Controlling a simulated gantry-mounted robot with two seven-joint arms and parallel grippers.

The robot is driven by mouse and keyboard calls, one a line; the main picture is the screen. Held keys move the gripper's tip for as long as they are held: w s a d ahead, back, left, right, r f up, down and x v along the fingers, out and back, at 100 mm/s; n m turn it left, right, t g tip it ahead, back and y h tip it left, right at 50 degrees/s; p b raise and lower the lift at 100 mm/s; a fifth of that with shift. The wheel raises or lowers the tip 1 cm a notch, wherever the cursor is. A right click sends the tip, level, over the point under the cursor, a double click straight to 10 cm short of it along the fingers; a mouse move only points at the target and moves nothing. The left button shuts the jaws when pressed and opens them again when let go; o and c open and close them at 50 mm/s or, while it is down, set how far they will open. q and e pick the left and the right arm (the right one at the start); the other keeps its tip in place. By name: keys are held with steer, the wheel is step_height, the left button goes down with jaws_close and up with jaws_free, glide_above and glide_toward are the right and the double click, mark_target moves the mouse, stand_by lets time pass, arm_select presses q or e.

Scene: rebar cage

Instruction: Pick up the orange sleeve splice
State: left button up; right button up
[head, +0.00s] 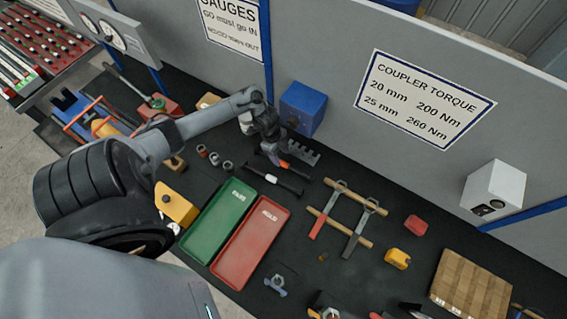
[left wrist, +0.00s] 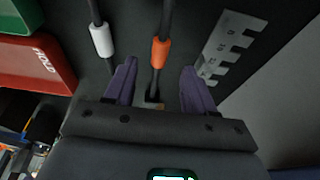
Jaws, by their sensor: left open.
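The orange sleeve splice (left wrist: 160,53) sits on a dark bar in the left wrist view, just beyond and between my left fingertips. In the head view the orange sleeve splice (head: 284,164) shows small beside the gripper. My left gripper (head: 273,155) is open, with its purple fingers apart and nothing clamped. In the left wrist view the open left gripper (left wrist: 159,68) has one finger on either side of the bar's line. I cannot tell its height above the bar. My right gripper is not in view.
A white sleeve (left wrist: 102,40) on a parallel bar lies to the left, and a notched metal gauge (left wrist: 228,48) to the right. Green (head: 248,191) and red (head: 283,214) trays lie nearer. A blue box (head: 303,108) stands by the back panel.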

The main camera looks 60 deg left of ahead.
mark_target(283, 162)
arm_select(q)
steer(key=x, duration=0.5)
steer(key=shift+s+a, duration=0.1)
steer(key=shift+c, duration=0.3)
jaws_close()
